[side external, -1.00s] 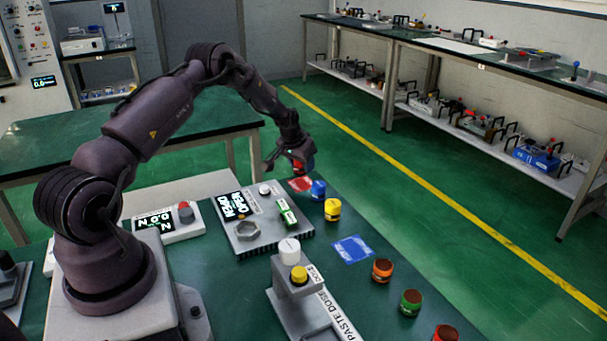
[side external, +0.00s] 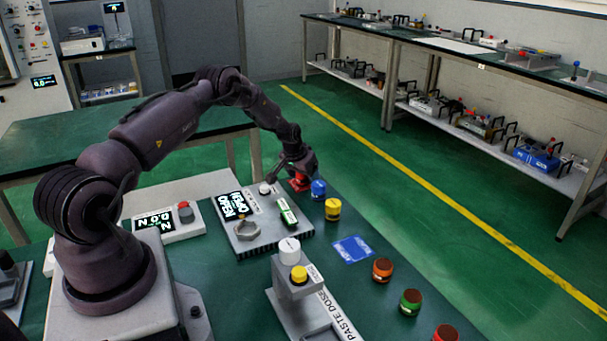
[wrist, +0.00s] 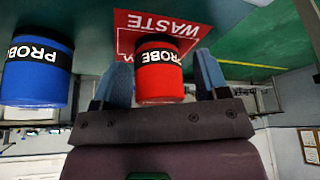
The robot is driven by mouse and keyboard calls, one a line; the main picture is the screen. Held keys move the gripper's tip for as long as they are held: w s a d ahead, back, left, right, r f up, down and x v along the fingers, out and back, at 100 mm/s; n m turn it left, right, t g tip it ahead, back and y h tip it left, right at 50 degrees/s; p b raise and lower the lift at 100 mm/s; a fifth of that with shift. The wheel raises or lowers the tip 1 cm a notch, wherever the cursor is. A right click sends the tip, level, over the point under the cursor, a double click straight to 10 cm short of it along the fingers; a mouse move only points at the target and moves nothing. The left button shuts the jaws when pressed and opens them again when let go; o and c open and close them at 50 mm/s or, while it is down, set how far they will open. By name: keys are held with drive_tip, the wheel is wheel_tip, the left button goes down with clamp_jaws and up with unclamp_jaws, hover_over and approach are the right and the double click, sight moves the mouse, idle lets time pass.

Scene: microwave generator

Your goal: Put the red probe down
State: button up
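The red probe (wrist: 160,75), a short cylinder with a black PROBE band, is between the two fingers of my gripper (wrist: 164,68) in the wrist view. A narrow gap shows between the probe and the right finger, so the fingers look open around it. The probe is over or on the red WASTE mat (wrist: 175,22); contact with the mat is hard to tell. In the side view my gripper (side external: 299,168) is low over the mat, and the probe is mostly hidden there.
The blue probe (side external: 318,190) stands close beside my gripper and also shows in the wrist view (wrist: 36,75). A yellow jar (side external: 332,210) stands nearer. A grey fixture (side external: 262,240) is to the left. A blue mat (side external: 353,250) is empty. The bench's right edge is near.

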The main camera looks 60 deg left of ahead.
drive_tip(key=shift+r, duration=0.1)
drive_tip(key=shift+r, duration=0.3)
drive_tip(key=v, duration=1.1)
drive_tip(key=s+d+r+m, duration=0.1)
drive_tip(key=s+d+r, duration=0.2)
drive_tip(key=d+r, duration=0.7)
drive_tip(key=s+d+r+m, duration=0.2)
drive_tip(key=s+d+r, duration=0.1)
drive_tip(key=d+r, duration=0.7)
drive_tip(key=s+d+r+m+h, duration=0.1)
drive_tip(key=s+d, duration=0.5)
drive_tip(key=s, duration=0.3)
drive_tip(key=s+d+r+m+t+h, duration=0.1)
drive_tip(key=s+d+r, duration=0.1)
drive_tip(key=s+d, duration=0.5)
drive_tip(key=s, duration=0.3)
drive_tip(key=shift+r+t, duration=0.25)
drive_tip(key=shift+t, duration=0.05)
